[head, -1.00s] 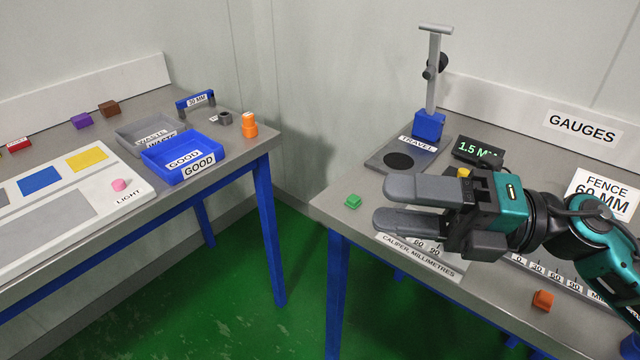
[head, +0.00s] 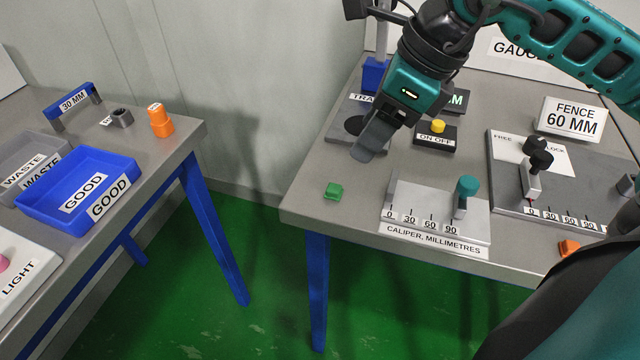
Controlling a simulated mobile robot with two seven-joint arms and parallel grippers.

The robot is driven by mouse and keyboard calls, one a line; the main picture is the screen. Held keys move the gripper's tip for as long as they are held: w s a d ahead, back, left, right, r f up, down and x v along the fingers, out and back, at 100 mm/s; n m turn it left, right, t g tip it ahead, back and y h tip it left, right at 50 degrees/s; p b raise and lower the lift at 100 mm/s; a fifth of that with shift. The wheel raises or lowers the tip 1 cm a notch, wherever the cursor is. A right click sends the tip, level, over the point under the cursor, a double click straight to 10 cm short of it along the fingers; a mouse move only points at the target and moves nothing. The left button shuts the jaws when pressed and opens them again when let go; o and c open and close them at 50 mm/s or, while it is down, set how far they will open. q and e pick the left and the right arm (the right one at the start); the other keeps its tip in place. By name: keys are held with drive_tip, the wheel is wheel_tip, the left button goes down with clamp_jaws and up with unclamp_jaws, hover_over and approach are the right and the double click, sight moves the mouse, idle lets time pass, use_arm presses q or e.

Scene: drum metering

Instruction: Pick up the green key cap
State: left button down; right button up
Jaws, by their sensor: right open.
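The green key cap (head: 334,191) lies on the grey gauge table (head: 306,208), near its left front corner. It stands clear, with nothing touching it. My right gripper (head: 366,148) hangs above the table, up and to the right of the cap in the head view, with its fingers pointing down and to the left. It is open and apart from the cap. One finger largely covers the other from this angle. My left gripper is not in view.
The caliper plate (head: 437,232) lies right of the cap, with a teal-knobbed slider. An orange cap (head: 569,248) is at right. A gap separates the left table (head: 187,133).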

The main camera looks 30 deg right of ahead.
sight(335, 188)
drive_tip(key=x, duration=0.7)
drive_tip(key=b+x, duration=0.1)
drive_tip(key=x, duration=0.3)
drive_tip(key=shift+s+f, duration=0.2)
drive_tip(key=shift+f, duration=0.1)
clamp_jaws()
drive_tip(key=shift+r, duration=0.2)
